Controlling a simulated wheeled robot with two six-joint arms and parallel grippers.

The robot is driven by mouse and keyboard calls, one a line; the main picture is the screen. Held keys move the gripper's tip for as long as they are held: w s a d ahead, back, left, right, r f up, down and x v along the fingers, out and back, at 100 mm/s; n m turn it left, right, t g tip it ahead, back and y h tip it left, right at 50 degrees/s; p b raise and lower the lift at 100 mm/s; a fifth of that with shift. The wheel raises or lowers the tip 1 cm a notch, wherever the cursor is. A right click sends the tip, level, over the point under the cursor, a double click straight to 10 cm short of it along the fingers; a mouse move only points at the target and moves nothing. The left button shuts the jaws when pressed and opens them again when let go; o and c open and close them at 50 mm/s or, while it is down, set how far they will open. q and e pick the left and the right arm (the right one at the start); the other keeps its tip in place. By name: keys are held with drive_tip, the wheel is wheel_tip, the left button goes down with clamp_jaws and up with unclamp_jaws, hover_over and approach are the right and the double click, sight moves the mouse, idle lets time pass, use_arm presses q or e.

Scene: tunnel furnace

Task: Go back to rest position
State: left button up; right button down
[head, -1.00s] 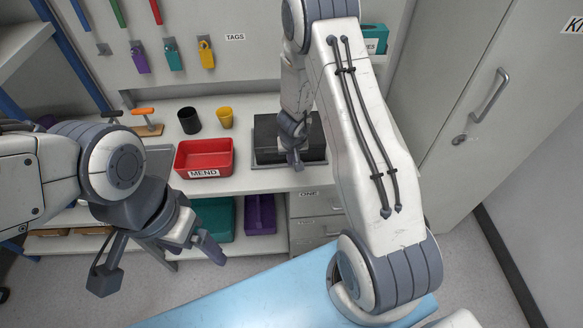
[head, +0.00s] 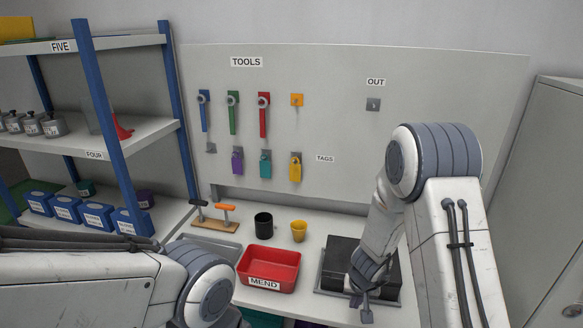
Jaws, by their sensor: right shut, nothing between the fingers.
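My right arm comes in from the right and bends down, with its gripper (head: 363,303) pointing downward. That gripper is shut and empty. My left arm (head: 90,292) reaches in from the lower left. Its gripper lies below the picture's bottom edge.
On the bench stand a red MEND bin (head: 270,262), a black cup (head: 263,226), a yellow cup (head: 299,231) and an orange-handled tool on a wooden block (head: 214,222). A tool board (head: 340,130) hangs behind. Blue-post shelves (head: 100,112) stand left, a grey cabinet (head: 548,180) right.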

drive_tip(key=s+a+r+n+y, duration=0.1)
drive_tip(key=s+a+r+n, duration=0.1)
drive_tip(key=s+a+r, duration=0.3)
drive_tip(key=s+a+r+n+g+y+b, duration=0.1)
drive_tip(key=a+r+n, duration=0.15)
drive_tip(key=a, duration=0.45)
drive_tip(key=s+a+r+n+y, duration=0.1)
drive_tip(key=s+a+r+y, duration=0.1)
drive_tip(key=s+a+r, duration=0.3)
drive_tip(key=s+r+n+g+h, duration=0.1)
drive_tip(key=s+r+n, duration=0.1)
drive_tip(key=s, duration=0.5)
drive_tip(key=s+r+n+g+h+b, duration=0.1)
drive_tip(key=s+r+n, duration=0.2)
drive_tip(key=s, duration=0.4)
drive_tip(key=shift+s+r, duration=0.2)
drive_tip(key=shift+s, duration=0.1)
